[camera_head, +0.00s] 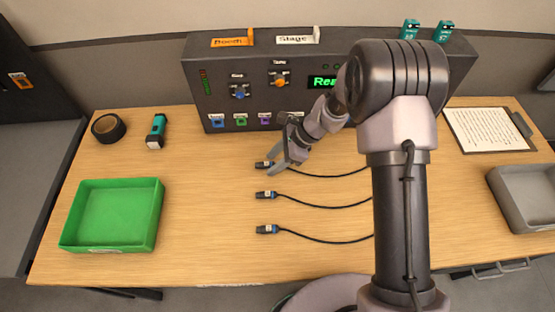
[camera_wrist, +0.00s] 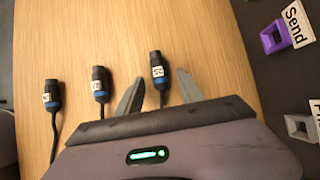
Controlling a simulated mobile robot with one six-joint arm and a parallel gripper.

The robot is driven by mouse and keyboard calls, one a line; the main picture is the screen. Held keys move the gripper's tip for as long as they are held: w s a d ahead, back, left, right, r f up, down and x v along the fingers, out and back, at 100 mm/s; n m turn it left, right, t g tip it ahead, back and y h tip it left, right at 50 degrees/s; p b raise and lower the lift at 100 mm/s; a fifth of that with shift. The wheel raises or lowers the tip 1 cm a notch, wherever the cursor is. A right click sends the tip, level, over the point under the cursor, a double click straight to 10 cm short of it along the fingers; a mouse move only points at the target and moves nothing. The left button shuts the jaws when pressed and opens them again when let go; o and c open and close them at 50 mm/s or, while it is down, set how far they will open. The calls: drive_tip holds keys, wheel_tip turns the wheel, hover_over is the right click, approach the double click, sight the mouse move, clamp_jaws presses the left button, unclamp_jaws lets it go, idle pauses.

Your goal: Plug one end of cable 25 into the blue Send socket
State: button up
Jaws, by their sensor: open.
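Three dark cable plugs with blue collars and white number tags lie on the table: far (camera_head: 264,165), middle (camera_head: 265,194) and near (camera_head: 266,229). Their numbers are too small to read surely, so I cannot tell which is cable 25. My gripper (camera_head: 277,168) is open at the far plug. In the wrist view, the gripper's fingers (camera_wrist: 160,92) stand either side of that far plug's line (camera_wrist: 157,70), with its head beyond the tips. The blue socket (camera_head: 218,122) is leftmost on the panel; its label is unreadable. A purple socket (camera_wrist: 275,37) has a "Send" label (camera_wrist: 297,22) beside it.
The dark panel (camera_head: 205,100) also has a green socket (camera_head: 241,121) and knobs. A green tray (camera_head: 160,215), tape roll (camera_head: 108,127) and torch (camera_head: 156,131) are on the left. A clipboard (camera_head: 489,130) and grey tray (camera_head: 525,195) are on the right. The table's left middle is clear.

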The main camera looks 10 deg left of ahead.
sight(274, 163)
clamp_jaws()
drive_tip(key=shift+r+p, duration=1.9)
drive_tip(key=shift+r, duration=0.75)
drive_tip(key=shift+f, duration=0.1)
